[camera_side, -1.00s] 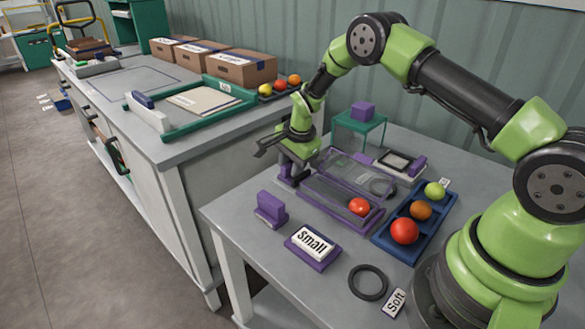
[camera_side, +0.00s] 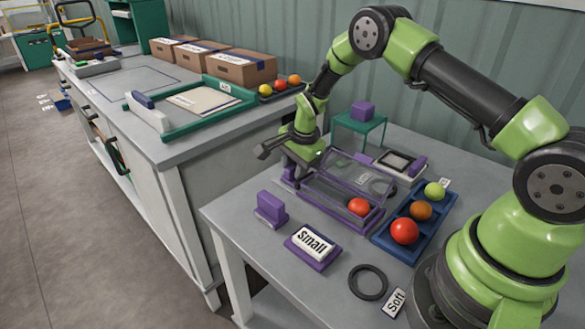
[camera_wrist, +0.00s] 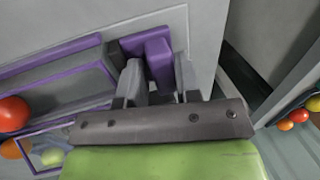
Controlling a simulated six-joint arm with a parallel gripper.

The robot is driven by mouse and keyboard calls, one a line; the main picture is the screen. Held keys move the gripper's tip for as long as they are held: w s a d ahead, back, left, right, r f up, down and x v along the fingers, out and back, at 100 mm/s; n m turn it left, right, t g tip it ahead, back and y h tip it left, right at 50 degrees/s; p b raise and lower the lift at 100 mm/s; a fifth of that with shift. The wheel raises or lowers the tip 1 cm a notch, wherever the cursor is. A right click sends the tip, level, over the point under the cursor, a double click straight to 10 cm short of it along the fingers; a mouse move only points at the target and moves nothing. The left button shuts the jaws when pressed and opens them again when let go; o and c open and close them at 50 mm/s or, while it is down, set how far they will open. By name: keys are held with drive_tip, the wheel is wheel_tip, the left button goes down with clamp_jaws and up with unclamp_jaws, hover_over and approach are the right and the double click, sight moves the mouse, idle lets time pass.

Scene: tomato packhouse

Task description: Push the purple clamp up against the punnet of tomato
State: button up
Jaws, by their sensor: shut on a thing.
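The punnet (camera_side: 333,212) has a purple rim and a clear raised lid, and a red tomato (camera_side: 358,207) sits at its near end. My gripper (camera_side: 290,173) is low over the table at the punnet's far left end. In the wrist view its two grey fingers (camera_wrist: 160,82) are on either side of the purple clamp (camera_wrist: 159,60). The clamp stands close by the corner of the punnet's purple rim (camera_wrist: 52,50); whether they touch I cannot tell. In the side view the clamp is mostly hidden by my gripper.
A green stand (camera_side: 360,126) is behind. A black ring (camera_side: 368,282) lies in front.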

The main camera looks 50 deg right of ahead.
drive_tip(key=shift+s+d+f, duration=0.1)
drive_tip(key=shift+s+f, duration=0.4)
drive_tip(key=shift+s, duration=0.25)
idle(0.6)
drive_tip(key=o, duration=0.7)
drive_tip(key=shift+w, duration=0.35)
drive_tip(key=shift+r, duration=0.1)
drive_tip(key=shift+v, duration=2.25)
drive_tip(key=shift+w+r, duration=0.1)
drive_tip(key=shift+w, duration=0.05)
